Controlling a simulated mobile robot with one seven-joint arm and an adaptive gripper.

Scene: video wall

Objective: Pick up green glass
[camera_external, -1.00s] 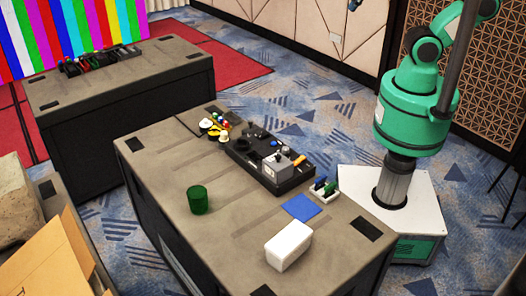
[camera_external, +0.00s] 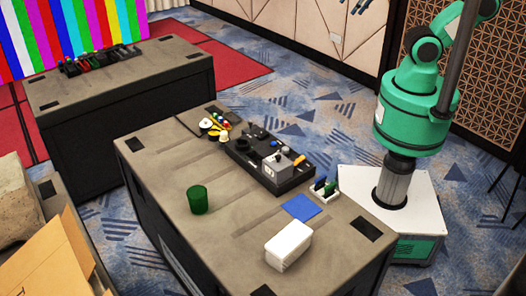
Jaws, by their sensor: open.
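The green glass (camera_external: 198,201) stands upright on the near grey-topped case, left of its middle. Nothing touches it. My gripper (camera_external: 361,6) shows only in part at the top edge of the view, with its finger ends apart and nothing between them. It is high up and far from the glass, toward the back wall. The rest of the gripper is cut off by the frame.
On the same case (camera_external: 160,162) are a black control panel (camera_external: 246,150), a white block (camera_external: 288,246), a blue square (camera_external: 300,207), a small white rack (camera_external: 323,190) and yellow and white items (camera_external: 213,127). The top around the glass is clear. A cardboard box (camera_external: 55,262) stands at lower left.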

